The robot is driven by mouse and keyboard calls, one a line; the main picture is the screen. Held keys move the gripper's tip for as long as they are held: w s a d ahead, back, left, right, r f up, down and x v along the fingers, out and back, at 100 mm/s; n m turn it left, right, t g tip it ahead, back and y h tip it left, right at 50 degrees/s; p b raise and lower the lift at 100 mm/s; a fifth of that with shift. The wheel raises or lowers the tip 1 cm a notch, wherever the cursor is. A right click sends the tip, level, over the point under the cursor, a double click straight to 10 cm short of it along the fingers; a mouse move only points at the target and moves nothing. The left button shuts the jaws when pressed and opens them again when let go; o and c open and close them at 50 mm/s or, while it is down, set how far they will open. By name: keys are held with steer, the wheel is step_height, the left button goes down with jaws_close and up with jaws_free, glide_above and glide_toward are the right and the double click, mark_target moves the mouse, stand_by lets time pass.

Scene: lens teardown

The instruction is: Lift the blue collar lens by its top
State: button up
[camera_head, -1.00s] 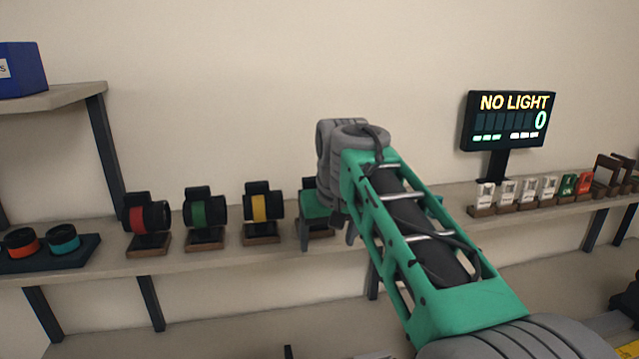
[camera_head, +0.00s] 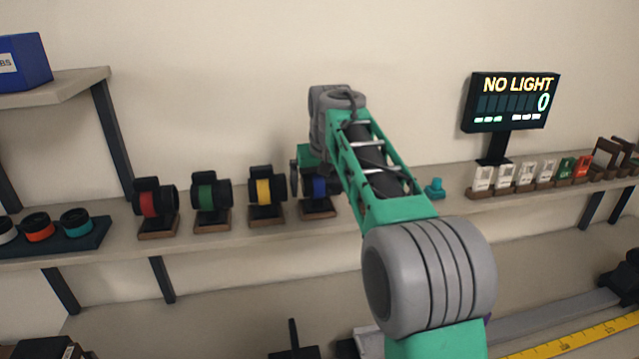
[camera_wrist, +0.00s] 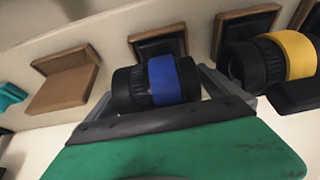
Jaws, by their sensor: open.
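The blue collar lens (camera_head: 319,186) is a black barrel with a blue band, on a wooden-based stand at the right end of the lens row. In the head view my arm partly covers it. My gripper (camera_head: 306,180) is at this lens, with one finger showing at its left side; the other is hidden. In the wrist view the blue collar lens (camera_wrist: 166,79) lies just beyond the green palm, between the spread grey fingers of my gripper (camera_wrist: 163,92). The fingers are open, and I cannot tell whether either touches the lens.
Close to the left stand the yellow (camera_head: 264,190), green (camera_head: 207,197) and red (camera_head: 149,204) collar lenses. A teal knob-like piece (camera_head: 435,188) sits to the right. An empty wooden stand (camera_wrist: 65,77) shows in the wrist view. The wall is close behind the shelf.

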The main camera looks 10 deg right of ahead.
steer(key=shift+r, duration=0.15)
steer(key=c, duration=1.9)
